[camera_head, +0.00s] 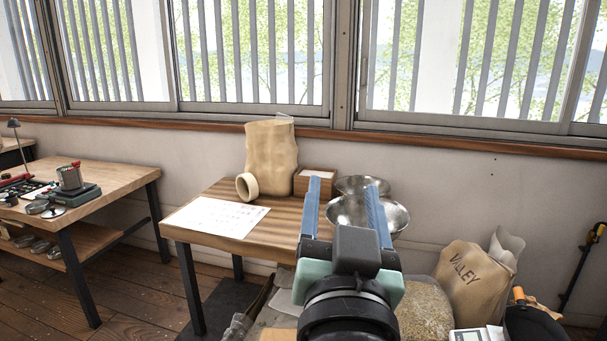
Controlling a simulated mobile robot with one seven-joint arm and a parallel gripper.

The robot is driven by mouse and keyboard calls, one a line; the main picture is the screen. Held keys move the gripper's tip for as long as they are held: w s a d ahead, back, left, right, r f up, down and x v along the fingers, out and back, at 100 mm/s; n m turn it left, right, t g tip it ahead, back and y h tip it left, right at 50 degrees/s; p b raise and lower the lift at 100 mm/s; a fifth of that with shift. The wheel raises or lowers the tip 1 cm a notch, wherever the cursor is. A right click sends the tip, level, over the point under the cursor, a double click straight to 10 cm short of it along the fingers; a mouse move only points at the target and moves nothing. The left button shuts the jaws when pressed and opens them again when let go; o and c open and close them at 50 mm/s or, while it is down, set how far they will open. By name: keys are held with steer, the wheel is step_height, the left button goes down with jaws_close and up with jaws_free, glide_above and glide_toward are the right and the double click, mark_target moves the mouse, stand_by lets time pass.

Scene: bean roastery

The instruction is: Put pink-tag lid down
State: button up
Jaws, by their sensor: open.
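My gripper (345,190) is open, its two blue fingers apart and pointing away from me, with nothing seen between them. It overlaps the view of the wooden table and the metal bowls behind it. I cannot make out a pink tag or surely pick out the pink-tag lid. Small round tins or lids (37,207) lie on the left workbench (118,180), far from my gripper, too small to tell apart.
The wooden table (215,249) carries a paper sheet (217,216), a tape roll (247,186), a paper bag (271,157) and a small box (314,181). Metal bowls (397,217) sit behind my gripper. A VALLEY sack (474,283) stands right. Floor (135,285) shows between the tables.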

steer(key=s+a+r+n+t+y, duration=0.1)
steer(key=s+a+r+t, duration=0.1)
steer(key=s+r, duration=0.3)
steer(key=s+a+r+n+t, duration=0.1)
steer(key=s+r+t, duration=0.3)
steer(key=r, duration=0.8)
steer(key=shift+s+a+n+t+y, duration=0.4)
steer(key=shift+s+a, duration=0.25)
steer(key=shift+s, duration=0.5)
